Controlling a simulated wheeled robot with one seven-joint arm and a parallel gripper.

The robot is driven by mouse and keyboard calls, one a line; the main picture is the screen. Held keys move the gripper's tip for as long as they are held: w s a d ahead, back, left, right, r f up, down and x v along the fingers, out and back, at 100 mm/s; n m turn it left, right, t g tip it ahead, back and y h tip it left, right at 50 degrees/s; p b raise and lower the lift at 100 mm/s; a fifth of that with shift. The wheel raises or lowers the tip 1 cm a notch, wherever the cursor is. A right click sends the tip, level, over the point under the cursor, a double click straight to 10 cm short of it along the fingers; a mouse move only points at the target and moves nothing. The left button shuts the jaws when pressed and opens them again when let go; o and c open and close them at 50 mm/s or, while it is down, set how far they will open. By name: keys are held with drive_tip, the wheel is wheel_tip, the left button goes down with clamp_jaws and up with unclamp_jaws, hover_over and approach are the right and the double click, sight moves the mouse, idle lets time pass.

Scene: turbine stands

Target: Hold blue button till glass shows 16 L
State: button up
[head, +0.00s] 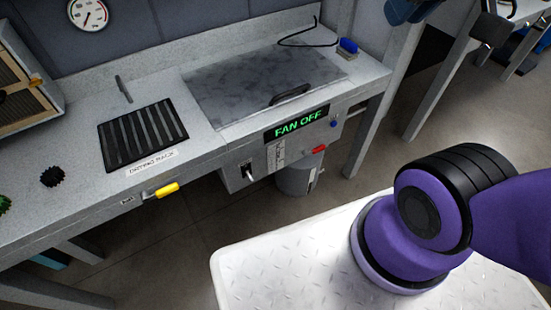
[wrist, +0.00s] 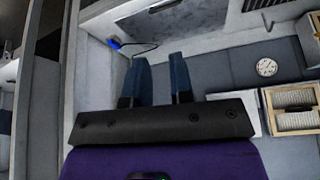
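The small blue button (head: 334,124) is on the front panel of the bench, right of the lit "FAN OFF" display (head: 297,124). A pale strip with scale marks (head: 276,154) is below the display; I cannot tell if it is the glass, and no level is readable. In the wrist view my gripper (wrist: 161,70) has two blue fingers apart with nothing between them. It is away from the button, which I cannot make out in that view.
A red knob (head: 319,149) is just below the blue button, and a grey bin (head: 297,180) stands under the panel. A yellow handle (head: 166,190) sticks out at the left. A blue block (head: 347,46) with a black cord lies on the bench top. A round gauge (head: 88,14) is on the wall.

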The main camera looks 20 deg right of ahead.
clamp_jaws()
idle(1.4)
